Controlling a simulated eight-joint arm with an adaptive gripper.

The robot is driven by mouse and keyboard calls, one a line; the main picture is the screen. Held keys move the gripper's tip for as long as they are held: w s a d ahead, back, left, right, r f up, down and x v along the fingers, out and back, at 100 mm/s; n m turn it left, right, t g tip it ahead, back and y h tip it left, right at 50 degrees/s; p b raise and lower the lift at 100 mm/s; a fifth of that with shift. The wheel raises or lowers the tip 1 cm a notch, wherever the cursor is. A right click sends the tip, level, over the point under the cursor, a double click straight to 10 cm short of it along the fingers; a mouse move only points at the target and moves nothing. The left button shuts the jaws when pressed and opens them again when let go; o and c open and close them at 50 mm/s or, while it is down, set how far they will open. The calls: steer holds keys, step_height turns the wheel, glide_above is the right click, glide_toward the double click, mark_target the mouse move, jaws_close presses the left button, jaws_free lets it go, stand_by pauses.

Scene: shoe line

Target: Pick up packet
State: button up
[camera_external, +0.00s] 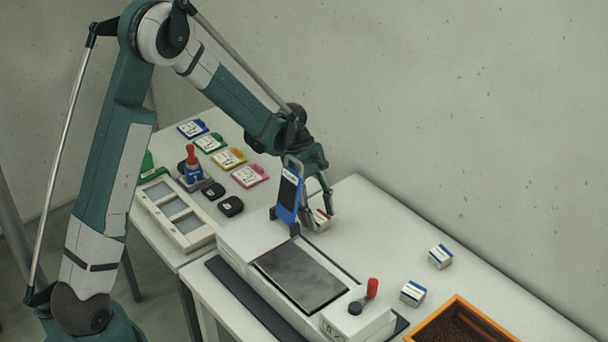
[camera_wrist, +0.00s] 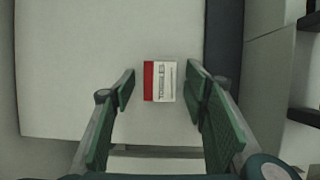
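A small white packet with a red band (camera_external: 321,223) lies on the white table, behind the grey-topped machine. In the wrist view the packet (camera_wrist: 160,81) shows its printed top and red left end. My gripper (camera_external: 318,211) is open and reaches down over this packet. In the wrist view my gripper (camera_wrist: 161,84) has one finger to the left and one to the right of the packet, with a gap on the left and a narrower one on the right. No contact shows. Part of the packet is hidden by the fingers in the external view.
A blue-faced upright stand (camera_external: 288,194) is close left of my gripper. The machine (camera_external: 300,274) has a red knob (camera_external: 372,288). Two blue-and-white boxes (camera_external: 440,256) (camera_external: 413,293) and an orange-rimmed crate (camera_external: 457,299) are to the right. Coloured flat packs (camera_external: 229,158) lie on the left table.

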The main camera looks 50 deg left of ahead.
mark_target(318, 215)
steer(key=c, duration=0.9)
steer(key=shift+r+p, duration=0.35)
steer(key=shift+r, duration=4.65)
